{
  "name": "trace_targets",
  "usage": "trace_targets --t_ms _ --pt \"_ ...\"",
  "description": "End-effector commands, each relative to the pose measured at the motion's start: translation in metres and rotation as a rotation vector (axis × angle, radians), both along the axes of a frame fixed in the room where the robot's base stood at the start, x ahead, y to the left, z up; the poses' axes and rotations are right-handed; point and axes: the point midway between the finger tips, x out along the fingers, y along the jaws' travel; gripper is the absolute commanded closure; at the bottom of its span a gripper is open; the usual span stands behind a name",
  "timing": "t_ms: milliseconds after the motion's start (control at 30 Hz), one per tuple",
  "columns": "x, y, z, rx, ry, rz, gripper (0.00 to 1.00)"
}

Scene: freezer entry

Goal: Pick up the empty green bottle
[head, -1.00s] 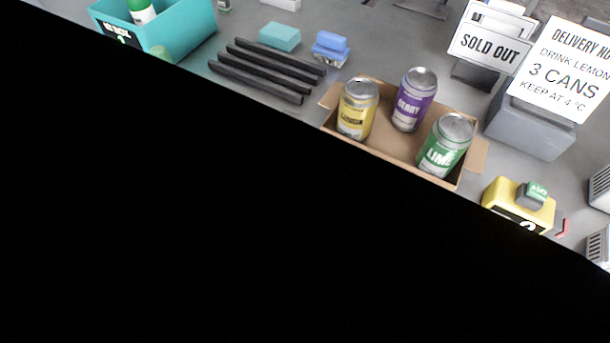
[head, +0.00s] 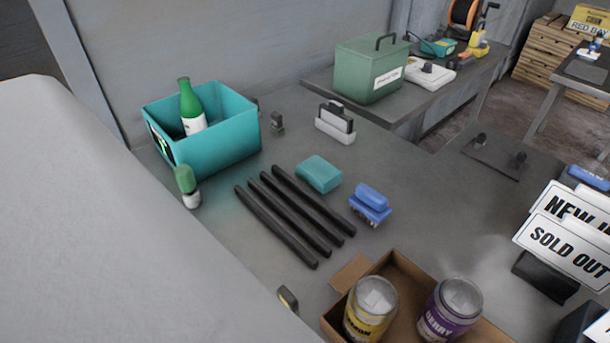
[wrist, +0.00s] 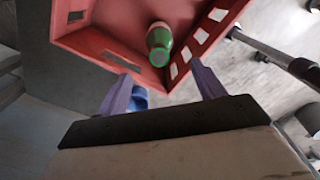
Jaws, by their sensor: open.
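A green bottle (head: 190,106) with a white label stands in a teal box (head: 228,150) at the left of the table in the head view. In the wrist view, a green bottle (wrist: 159,42) stands in the corner of a red crate (wrist: 115,50), seen from above. My gripper (wrist: 163,92) is open and empty in the wrist view, its two purple fingers apart at the near side of the crate. The bottle lies beyond the fingertips, between their lines. I cannot tell from the views whether either bottle is empty. My gripper is not visible in the head view.
A small green-capped bottle (head: 187,186) stands beside the teal box. Several black bars (head: 295,215), a teal sponge (head: 319,173), a blue brush (head: 370,204) and a cardboard box (head: 398,275) with cans lie on the table. A dark pole (wrist: 275,46) runs right of the crate.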

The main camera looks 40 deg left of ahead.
Motion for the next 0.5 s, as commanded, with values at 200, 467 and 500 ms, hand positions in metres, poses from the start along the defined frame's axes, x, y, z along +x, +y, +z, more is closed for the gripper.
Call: trace_targets --t_ms 200,467,500 --pt "0.0 0.0 -0.034 -0.001 0.001 0.0 0.32" --pt "0.0 0.0 -0.057 -0.001 0.001 -0.001 0.32" --pt "0.0 -0.001 -0.064 -0.001 0.002 -0.001 0.32"
